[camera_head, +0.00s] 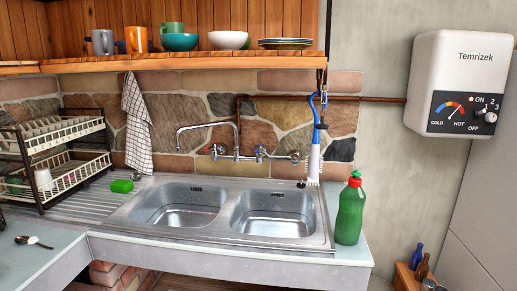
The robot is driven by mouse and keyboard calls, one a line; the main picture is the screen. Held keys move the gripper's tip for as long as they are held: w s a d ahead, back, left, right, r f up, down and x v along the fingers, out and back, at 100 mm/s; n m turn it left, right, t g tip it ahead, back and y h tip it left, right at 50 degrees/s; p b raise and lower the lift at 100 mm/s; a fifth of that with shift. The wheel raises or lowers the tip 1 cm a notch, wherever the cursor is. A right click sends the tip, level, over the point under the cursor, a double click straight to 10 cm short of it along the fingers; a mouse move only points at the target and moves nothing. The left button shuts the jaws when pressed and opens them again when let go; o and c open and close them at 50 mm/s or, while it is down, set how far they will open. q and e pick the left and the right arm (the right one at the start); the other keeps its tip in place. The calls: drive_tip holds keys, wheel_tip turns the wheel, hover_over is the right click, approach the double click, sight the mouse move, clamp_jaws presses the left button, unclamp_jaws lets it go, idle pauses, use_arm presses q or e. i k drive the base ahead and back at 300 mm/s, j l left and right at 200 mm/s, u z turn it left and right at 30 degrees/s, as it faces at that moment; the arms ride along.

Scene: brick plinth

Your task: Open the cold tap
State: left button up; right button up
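The wall-mounted tap has a long curved spout (207,126) that reaches left over the left basin. A tap handle with a blue mark (260,153), which looks like the cold one, sits on the horizontal pipe right of the spout. Another handle (216,151) sits left of it, near the spout's base. Any colour on that handle is too small to tell. No running water shows at the spout. Neither of my grippers is in view.
A double steel sink (228,237) lies below the taps. A blue-handled brush (314,150) hangs right of them, and a green bottle (350,212) stands at the right edge. A green sponge (122,186) and dish rack (60,160) are left. A shelf (190,60) overhangs.

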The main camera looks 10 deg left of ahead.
sight(260, 148)
drive_tip(key=i+j, duration=0.15)
drive_tip(key=j, duration=0.2)
drive_tip(key=i+j+u, duration=0.15)
drive_tip(key=j, duration=0.2)
drive_tip(key=i+j, duration=0.1)
drive_tip(key=j, duration=0.2)
drive_tip(key=i+j+u, duration=0.15)
drive_tip(key=j, duration=0.2)
